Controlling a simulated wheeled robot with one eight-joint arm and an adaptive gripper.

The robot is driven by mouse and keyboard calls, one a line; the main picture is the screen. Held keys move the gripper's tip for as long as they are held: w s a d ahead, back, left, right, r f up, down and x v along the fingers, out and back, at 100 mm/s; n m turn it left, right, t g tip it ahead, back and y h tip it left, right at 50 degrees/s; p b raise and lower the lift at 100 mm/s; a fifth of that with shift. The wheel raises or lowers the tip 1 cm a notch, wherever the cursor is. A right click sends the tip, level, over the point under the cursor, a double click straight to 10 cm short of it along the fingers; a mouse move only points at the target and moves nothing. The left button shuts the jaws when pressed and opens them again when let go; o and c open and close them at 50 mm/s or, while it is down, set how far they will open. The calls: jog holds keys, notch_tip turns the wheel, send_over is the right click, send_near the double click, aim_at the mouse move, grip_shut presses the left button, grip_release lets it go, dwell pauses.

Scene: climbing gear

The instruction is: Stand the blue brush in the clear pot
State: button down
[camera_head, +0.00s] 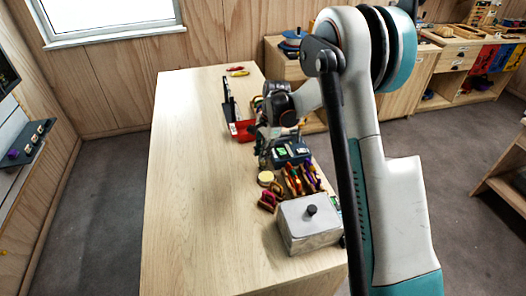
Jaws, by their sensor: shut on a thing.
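My gripper (263,157) is over the right part of the wooden table (195,180), left of a dark case with green patches. It is small and dark in this view, and its fingertips are hard to make out. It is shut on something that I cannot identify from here. I cannot make out the blue brush or the clear pot for certain; my arm and gripper cover part of that area.
A dark case (290,153), a round cream disc (265,178), a rack of colourful gear (300,180) and a lidded grey box (310,228) line the right side. A red item (242,131) lies behind. The table's left half is clear.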

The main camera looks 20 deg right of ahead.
jog(key=c, duration=1.5)
grip_release()
jog(key=shift+o, duration=0.2)
notch_tip(320, 180, up, 12)
jog(key=d, duration=0.2)
jog(key=shift+s, duration=0.2)
jog(key=shift+s, duration=0.1)
